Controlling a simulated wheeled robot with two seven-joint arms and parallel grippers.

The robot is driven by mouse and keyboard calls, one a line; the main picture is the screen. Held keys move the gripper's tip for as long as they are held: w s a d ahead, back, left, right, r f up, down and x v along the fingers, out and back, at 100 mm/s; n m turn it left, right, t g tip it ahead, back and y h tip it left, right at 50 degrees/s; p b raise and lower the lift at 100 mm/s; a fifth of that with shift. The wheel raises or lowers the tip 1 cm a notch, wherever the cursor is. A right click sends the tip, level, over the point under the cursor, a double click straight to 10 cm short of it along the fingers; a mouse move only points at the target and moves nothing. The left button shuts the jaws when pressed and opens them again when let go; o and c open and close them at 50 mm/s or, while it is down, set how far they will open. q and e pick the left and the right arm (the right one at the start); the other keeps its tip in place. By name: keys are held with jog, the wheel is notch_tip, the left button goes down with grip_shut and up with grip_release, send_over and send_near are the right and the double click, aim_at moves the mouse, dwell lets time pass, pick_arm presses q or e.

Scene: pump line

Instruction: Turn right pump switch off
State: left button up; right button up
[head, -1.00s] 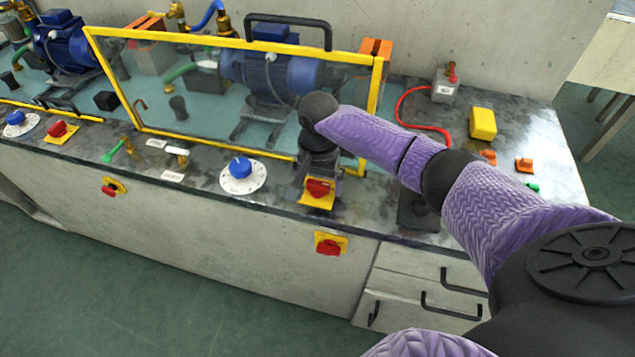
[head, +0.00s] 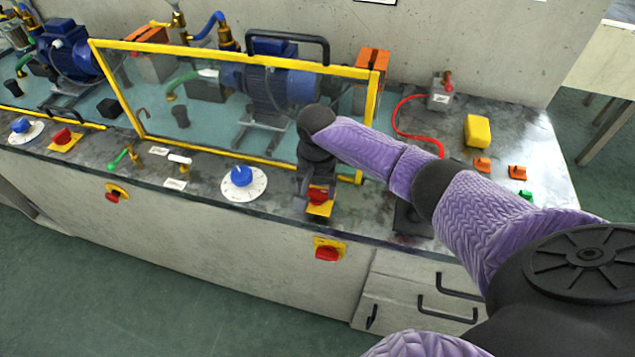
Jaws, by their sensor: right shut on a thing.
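The right pump switch is a red knob (head: 317,196) on a yellow plate (head: 318,209), on the bench top near its front edge, below the right corner of the clear guard. My right gripper (head: 316,190) points down over this switch and is shut on the red knob. Its fingers and wrist hide part of the knob and plate, so the knob's exact angle is hard to read. My left gripper is not in view.
A yellow-framed clear guard (head: 235,110) stands close behind my right gripper, with a blue pump (head: 285,84) behind it. A blue dial (head: 242,178) is to the left. Another red switch (head: 327,252) is on the front face below. A yellow box (head: 478,130) lies at right.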

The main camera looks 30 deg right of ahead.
jog(key=n+p, duration=0.2)
jog(key=shift+r+n, duration=0.2)
jog(key=shift+n, duration=0.2)
jog(key=n+p, duration=0.1)
jog(key=n, duration=0.1)
jog(key=shift+f+n, duration=0.15)
jog(key=shift+n, duration=0.15)
jog(key=shift+n+p, duration=0.45)
jog(key=shift+n, duration=0.45)
jog(key=n, duration=0.3)
jog(key=shift+n+p, duration=0.3)
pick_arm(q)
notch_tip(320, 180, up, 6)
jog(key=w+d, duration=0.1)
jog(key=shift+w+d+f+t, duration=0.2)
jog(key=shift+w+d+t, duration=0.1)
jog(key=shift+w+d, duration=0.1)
pick_arm(e)
jog(key=n, duration=0.5)
jog(key=shift+n, duration=0.6)
jog(key=o, duration=1.2)
